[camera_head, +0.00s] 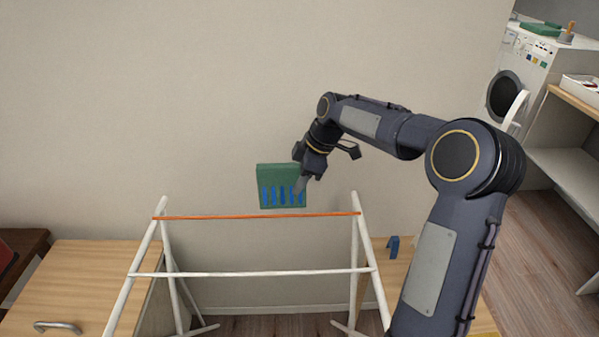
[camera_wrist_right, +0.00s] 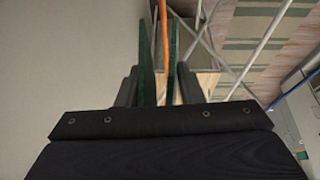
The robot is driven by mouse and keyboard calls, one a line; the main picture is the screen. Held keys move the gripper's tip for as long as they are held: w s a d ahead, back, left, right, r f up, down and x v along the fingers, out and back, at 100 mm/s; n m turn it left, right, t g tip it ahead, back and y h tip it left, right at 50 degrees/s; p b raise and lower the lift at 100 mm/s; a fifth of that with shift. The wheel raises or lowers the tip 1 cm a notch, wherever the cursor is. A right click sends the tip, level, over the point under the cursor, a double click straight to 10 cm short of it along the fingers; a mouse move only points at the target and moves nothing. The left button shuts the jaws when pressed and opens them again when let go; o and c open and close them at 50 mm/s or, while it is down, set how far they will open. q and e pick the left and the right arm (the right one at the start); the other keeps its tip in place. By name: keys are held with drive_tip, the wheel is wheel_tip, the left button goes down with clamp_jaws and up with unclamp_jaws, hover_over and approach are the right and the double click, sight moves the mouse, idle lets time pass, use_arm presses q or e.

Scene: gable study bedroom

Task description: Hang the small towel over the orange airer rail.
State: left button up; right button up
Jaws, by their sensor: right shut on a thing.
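The small towel (camera_head: 281,173) is green with blue stripes along its lower part. My right gripper (camera_head: 300,182) is shut on it at its right side. In the head view the towel's lower edge appears just above the orange airer rail (camera_head: 230,216), and the rail shows uncovered along its length. In the right wrist view the towel (camera_wrist_right: 147,62) shows as two green sheets with a gap, and the orange rail (camera_wrist_right: 164,40) appears in line with that gap. I cannot tell whether towel and rail touch. My left gripper is not in view.
The white airer frame (camera_head: 250,274) stands before a bare wall. A wooden cabinet (camera_head: 72,285) is at the left. A small blue object (camera_head: 393,246) is on a wooden surface right of the airer. A washing machine (camera_head: 519,75) and shelf (camera_head: 565,165) stand at the far right.

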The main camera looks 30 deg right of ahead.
sight(303, 215)
wheel_tip(303, 215, down, 4)
drive_tip(key=b, duration=0.2)
drive_tip(key=shift+b, duration=0.3)
wheel_tip(303, 215, down, 12)
drive_tip(key=b, duration=0.8)
drive_tip(key=shift+r+b, duration=0.15)
drive_tip(key=shift+b, duration=0.2)
drive_tip(key=o, duration=1.1)
drive_tip(key=v, duration=0.8)
drive_tip(key=shift+a, duration=0.1)
